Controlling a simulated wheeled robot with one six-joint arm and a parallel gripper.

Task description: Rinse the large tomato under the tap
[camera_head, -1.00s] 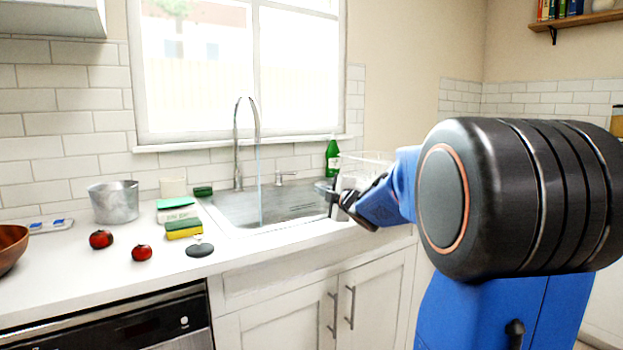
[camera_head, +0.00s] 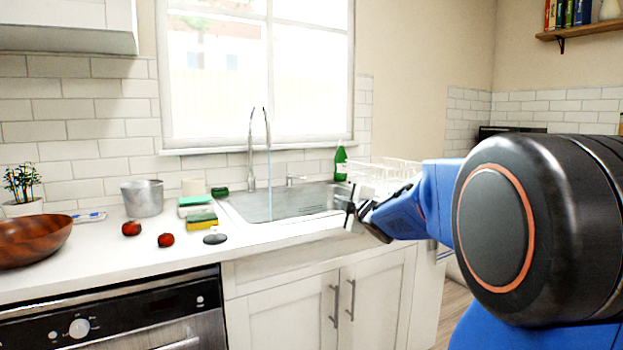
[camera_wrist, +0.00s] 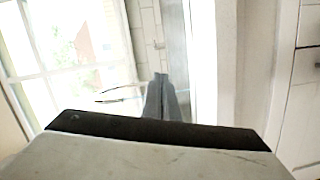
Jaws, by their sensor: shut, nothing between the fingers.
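Two red tomatoes lie on the white counter left of the sink. One tomato (camera_head: 131,228) is farther left, and the other tomato (camera_head: 166,240) is nearer the front; they look close in size. The tap (camera_head: 252,150) stands behind the sink (camera_head: 285,204), and a thin stream of water falls from it into the basin. My gripper (camera_head: 349,213) is at the right front edge of the sink, well to the right of both tomatoes. It is shut and empty. In the wrist view the fingers (camera_wrist: 166,98) are together, and no tomato shows there.
A metal pot (camera_head: 142,198), sponges (camera_head: 201,219) and a dark round disc (camera_head: 215,239) stand near the tomatoes. A wooden bowl (camera_head: 32,242) is at the far left. A green bottle (camera_head: 340,163) and a dish rack (camera_head: 385,170) are right of the sink. The front counter edge is clear.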

